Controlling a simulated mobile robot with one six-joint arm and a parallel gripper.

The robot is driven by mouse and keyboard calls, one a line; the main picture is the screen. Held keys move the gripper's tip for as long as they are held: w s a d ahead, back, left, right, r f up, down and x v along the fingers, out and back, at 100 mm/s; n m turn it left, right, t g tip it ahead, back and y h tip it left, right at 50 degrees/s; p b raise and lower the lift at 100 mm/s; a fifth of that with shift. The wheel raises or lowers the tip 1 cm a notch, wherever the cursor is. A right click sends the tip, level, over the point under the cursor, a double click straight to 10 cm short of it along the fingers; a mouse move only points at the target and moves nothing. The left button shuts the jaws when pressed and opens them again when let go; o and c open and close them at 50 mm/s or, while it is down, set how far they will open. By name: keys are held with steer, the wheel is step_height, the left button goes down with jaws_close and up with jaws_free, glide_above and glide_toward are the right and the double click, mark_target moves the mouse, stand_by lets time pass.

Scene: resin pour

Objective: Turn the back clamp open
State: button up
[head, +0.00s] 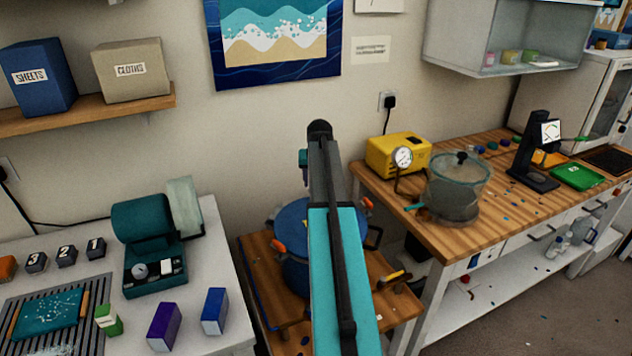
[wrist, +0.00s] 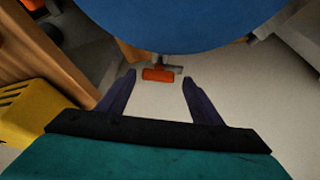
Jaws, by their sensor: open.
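A blue pressure pot (head: 298,272) stands on a low wooden stand, its middle hidden by my arm. Orange clamps show at its rim: a left one (head: 279,247) and a right, farther one (head: 366,203). In the wrist view the pot's blue round body (wrist: 180,22) fills the top. An orange clamp handle (wrist: 158,75) on a grey metal rod shows just beyond my gripper (wrist: 158,82). My fingers are open, one toward each side of the handle, with nothing held. I cannot tell for certain which clamp this is. My fingers are hidden in the head view.
The low wooden stand (head: 262,262) sits between the white table (head: 215,255) and the workbench (head: 400,215). The bench holds a yellow pump (head: 385,152) and a glass chamber (head: 458,185). A wooden part (wrist: 40,60) and a yellow object (wrist: 25,112) are close left in the wrist view.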

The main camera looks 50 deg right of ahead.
steer(key=shift+s+a+r, duration=0.1)
steer(key=shift+s+r, duration=0.15)
steer(key=shift+r, duration=0.2)
steer(key=b+v, duration=0.2)
steer(key=v, duration=1)
steer(key=shift+r, duration=0.35)
steer(key=shift+a, duration=0.1)
